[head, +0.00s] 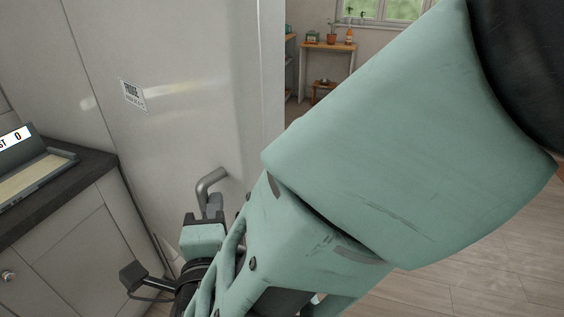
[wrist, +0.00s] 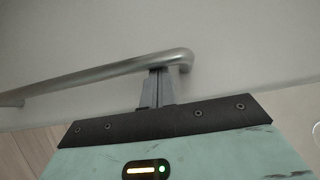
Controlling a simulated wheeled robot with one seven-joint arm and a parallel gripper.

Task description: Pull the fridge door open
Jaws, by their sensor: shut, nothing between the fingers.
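The fridge door (head: 185,60) is a pale grey panel at the left centre of the head view, with a small printed label (head: 133,95) on it. I cannot tell whether it stands ajar. Its grey bar handle (head: 207,181) bends out from the lower part of the door. The handle also crosses the wrist view (wrist: 95,80), its bent end near the middle. My gripper (head: 213,201) is at the handle. Its fingers (wrist: 158,73) are together with nothing between them, tips beside the bar near the bent end. I cannot tell whether they touch it. My forearm hides the door's lower right.
A low cabinet with a dark worktop (head: 60,185) stands left of the fridge, with a tray-like box (head: 35,182) on it. Wooden floor (head: 490,270) lies open at the right. A small table (head: 330,47) with plants stands far back.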

